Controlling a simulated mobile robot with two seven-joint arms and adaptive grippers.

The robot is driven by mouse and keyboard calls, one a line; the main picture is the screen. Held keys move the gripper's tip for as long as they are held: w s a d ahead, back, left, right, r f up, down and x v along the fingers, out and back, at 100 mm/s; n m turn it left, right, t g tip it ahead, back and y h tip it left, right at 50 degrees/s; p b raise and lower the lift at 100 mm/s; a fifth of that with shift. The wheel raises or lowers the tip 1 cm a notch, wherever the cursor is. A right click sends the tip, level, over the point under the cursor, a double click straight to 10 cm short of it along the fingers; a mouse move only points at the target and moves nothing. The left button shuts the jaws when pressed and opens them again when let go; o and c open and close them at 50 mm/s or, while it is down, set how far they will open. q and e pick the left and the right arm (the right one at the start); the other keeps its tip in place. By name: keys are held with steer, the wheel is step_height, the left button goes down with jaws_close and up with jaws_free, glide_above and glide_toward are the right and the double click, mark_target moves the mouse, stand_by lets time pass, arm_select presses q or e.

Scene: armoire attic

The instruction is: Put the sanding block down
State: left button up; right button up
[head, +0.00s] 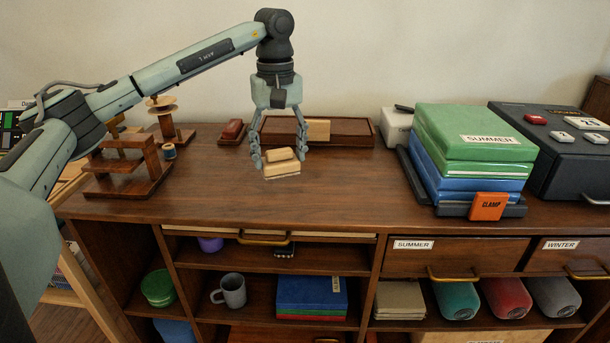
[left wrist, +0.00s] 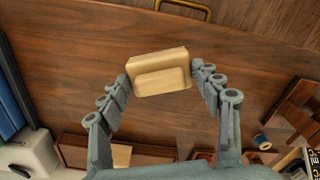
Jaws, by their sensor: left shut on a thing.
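The sanding block (head: 281,172) is a pale wooden block with a smaller raised grip on top. My left gripper (head: 279,158) points down over the dark wooden cabinet top (head: 340,195) and is shut on the block, one finger on each side. In the left wrist view the block (left wrist: 160,64) sits between the two fingertips (left wrist: 162,76). The block is at or just above the cabinet top; I cannot tell whether it touches. My right gripper is not in view.
A shallow wooden tray (head: 350,131) and a small reddish block (head: 232,130) lie behind. A wooden stand (head: 125,168) is at left. Stacked green and blue boxes (head: 470,150), with an orange clamp tag (head: 487,206), stand at right. The cabinet top around the block is clear.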

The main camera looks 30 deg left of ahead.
arm_select(q)
steer(key=w+f, duration=0.1)
steer(key=w, duration=0.1)
steer(key=w+d+f, duration=0.1)
steer(key=w, duration=0.1)
steer(key=w+f, duration=0.1)
steer(key=w, duration=0.1)
steer(key=shift+d+f+p, duration=0.2)
steer(key=shift+f+p, duration=0.1)
steer(key=shift+w+f, duration=0.15)
steer(key=shift+f, duration=0.3)
step_height(320, 180, down, 3)
steer(key=shift+f, duration=0.35)
steer(key=o, duration=1)
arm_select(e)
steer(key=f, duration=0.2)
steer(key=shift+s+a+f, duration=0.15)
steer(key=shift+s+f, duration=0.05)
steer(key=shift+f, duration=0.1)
